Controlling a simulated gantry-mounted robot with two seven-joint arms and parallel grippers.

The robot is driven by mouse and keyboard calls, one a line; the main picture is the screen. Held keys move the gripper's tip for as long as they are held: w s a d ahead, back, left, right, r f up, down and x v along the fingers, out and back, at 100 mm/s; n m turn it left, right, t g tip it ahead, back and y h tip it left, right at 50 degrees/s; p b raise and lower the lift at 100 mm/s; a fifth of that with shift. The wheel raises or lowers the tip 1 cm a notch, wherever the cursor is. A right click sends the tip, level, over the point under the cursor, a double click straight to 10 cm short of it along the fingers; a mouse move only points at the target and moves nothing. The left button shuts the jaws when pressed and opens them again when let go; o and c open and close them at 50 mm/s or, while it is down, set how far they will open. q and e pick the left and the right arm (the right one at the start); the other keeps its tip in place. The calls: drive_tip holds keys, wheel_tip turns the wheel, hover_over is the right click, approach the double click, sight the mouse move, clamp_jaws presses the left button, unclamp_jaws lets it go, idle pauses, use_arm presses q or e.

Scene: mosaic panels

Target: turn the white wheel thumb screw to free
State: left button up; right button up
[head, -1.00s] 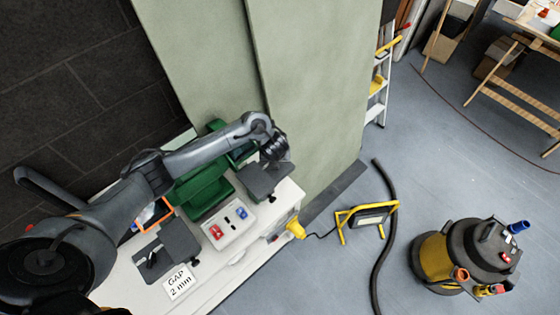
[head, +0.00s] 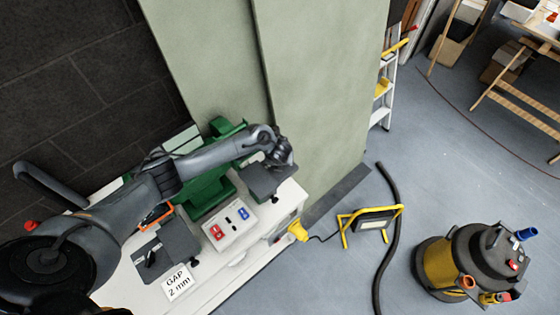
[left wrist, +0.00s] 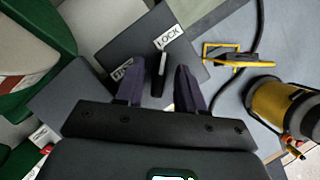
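In the left wrist view a dark plate (left wrist: 110,47) carries a LOCK label (left wrist: 168,38) and a second label, partly hidden, that seems to read FREE (left wrist: 121,70). A thin upright piece with a pale edge (left wrist: 163,62), probably the white wheel thumb screw seen edge-on, stands near the LOCK label. My left gripper (left wrist: 160,88) is open, its two dark fingers on either side of this piece with gaps visible. In the head view my left gripper (head: 282,158) is over the right dark plate (head: 264,182) and hides the screw. My right gripper is not in view.
A pale green wall panel (head: 315,90) stands behind. A work lamp (head: 370,222) and vacuum (head: 465,265) are on the floor.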

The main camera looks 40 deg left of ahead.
use_arm(q)
clamp_jaws()
